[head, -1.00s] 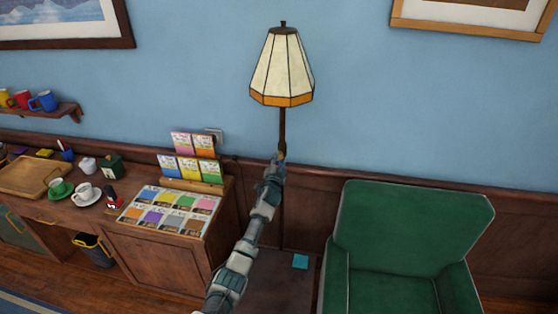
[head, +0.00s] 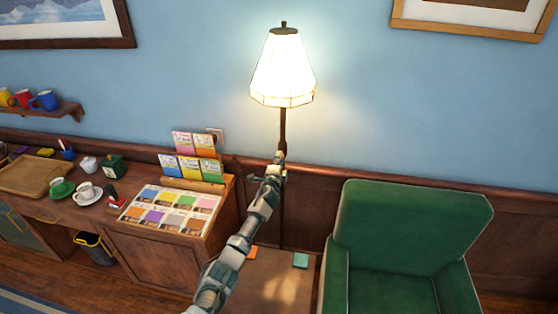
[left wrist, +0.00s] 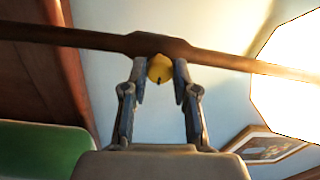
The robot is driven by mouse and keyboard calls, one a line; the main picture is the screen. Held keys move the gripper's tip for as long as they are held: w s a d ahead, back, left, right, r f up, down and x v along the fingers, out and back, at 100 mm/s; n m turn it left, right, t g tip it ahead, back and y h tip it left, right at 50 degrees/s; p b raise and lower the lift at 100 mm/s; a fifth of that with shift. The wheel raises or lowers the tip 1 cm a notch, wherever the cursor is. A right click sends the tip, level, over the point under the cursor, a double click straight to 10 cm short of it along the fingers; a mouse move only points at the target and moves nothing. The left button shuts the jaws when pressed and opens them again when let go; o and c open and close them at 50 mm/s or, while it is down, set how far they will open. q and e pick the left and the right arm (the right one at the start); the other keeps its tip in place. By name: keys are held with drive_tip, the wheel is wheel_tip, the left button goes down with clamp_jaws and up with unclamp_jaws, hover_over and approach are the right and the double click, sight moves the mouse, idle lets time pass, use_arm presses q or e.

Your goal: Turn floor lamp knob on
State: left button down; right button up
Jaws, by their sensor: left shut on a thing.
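The floor lamp has a lit, glowing shade (head: 283,72) on a dark pole (head: 283,130) in the head view. My left gripper (head: 279,158) reaches up to the pole below the shade. In the left wrist view, the lamp's round yellow knob (left wrist: 160,68) sits on a thicker part of the dark pole (left wrist: 70,36). The two fingers of the left gripper (left wrist: 160,75) are closed on the knob's sides. The bright shade (left wrist: 290,75) is at the right of that view. My right gripper is not in view.
A green armchair (head: 400,240) stands right of the lamp. A wooden desk (head: 155,262) with cards, cups and a tray is at the left. A low surface (head: 270,280) with small coloured squares lies below the arm. Blue wall is behind.

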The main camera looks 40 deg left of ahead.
use_arm(q)
drive_tip(key=shift+f, duration=0.15)
drive_tip(key=c, duration=1.2)
unclamp_jaws()
drive_tip(key=o, duration=0.3)
drive_tip(key=shift+w, duration=0.1)
drive_tip(key=shift+w+f, duration=0.1)
drive_tip(key=v, duration=1.2)
drive_tip(key=shift+f, duration=0.1)
